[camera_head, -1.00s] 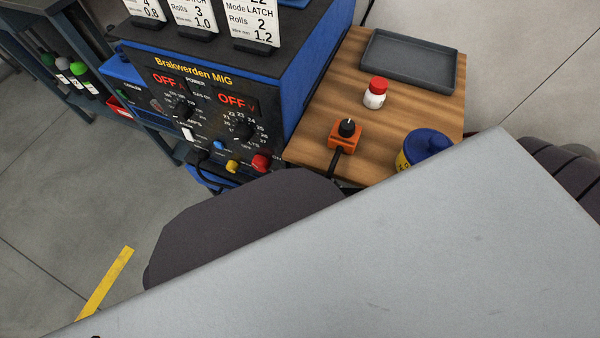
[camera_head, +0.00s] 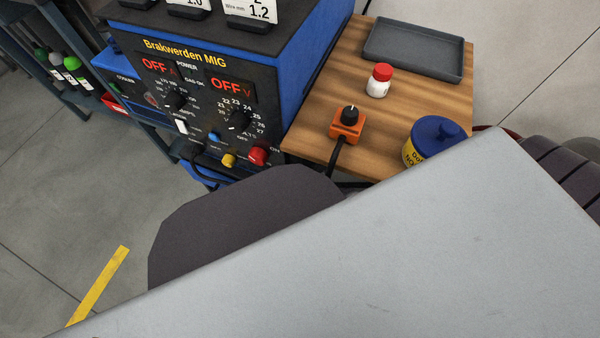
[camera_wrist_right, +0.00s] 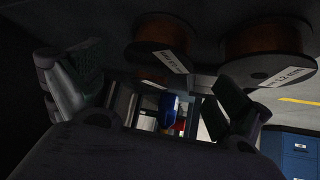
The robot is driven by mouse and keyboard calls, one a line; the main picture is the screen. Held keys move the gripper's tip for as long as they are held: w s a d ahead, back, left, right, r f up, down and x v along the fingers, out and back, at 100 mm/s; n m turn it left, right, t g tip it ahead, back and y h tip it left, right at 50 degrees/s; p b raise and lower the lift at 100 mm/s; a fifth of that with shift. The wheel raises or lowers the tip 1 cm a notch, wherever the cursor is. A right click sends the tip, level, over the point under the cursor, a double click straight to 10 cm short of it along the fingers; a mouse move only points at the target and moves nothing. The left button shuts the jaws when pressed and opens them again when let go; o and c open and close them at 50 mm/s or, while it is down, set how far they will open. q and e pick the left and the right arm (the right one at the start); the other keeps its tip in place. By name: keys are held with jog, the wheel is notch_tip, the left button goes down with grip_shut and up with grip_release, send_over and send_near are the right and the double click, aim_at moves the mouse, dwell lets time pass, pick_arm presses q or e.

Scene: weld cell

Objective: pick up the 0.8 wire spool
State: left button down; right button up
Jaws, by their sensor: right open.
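In the right wrist view my right gripper (camera_wrist_right: 158,85) is open, its two fingers apart and nothing seen between them. Wire spools with white labels show beyond the fingers at the top of that dark view. The right one, a spool marked 1.2 mm (camera_wrist_right: 268,38), is beside and beyond the right finger. A middle spool (camera_wrist_right: 165,32) sits between the fingers' directions; its label is too small to read. A further spool (camera_wrist_right: 152,78) is partly hidden behind it. I cannot tell which spool is the 0.8 one. My left gripper is not in view.
In the head view a blue and black MIG welder (camera_head: 200,95) stands beside a wooden table (camera_head: 400,115). On the table are a grey tray (camera_head: 415,48), a red-capped bottle (camera_head: 379,82), an orange knob box (camera_head: 348,124) and a blue tub (camera_head: 432,140). A pale grey surface (camera_head: 400,240) fills the lower right.

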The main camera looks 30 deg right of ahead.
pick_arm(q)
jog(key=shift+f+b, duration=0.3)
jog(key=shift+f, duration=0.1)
pick_arm(e)
jog(key=shift+x, duration=0.85)
jog(key=shift+w, duration=0.1)
jog(key=shift+b+x, duration=1.45)
jog(key=shift+x, duration=0.35)
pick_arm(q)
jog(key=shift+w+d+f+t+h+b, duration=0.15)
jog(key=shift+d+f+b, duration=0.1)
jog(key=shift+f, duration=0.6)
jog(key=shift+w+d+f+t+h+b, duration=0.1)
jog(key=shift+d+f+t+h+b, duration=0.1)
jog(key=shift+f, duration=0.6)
pick_arm(e)
jog(key=shift+w+a+f, duration=0.1)
jog(key=shift+w+f, duration=0.35)
jog(key=shift+w, duration=0.1)
jog(key=c, duration=1.6)
jog(key=shift+w+r, duration=0.1)
jog(key=shift+w, duration=0.05)
jog(key=shift+c, duration=0.5)
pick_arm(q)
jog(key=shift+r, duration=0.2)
pick_arm(e)
jog(key=shift+r, duration=0.25)
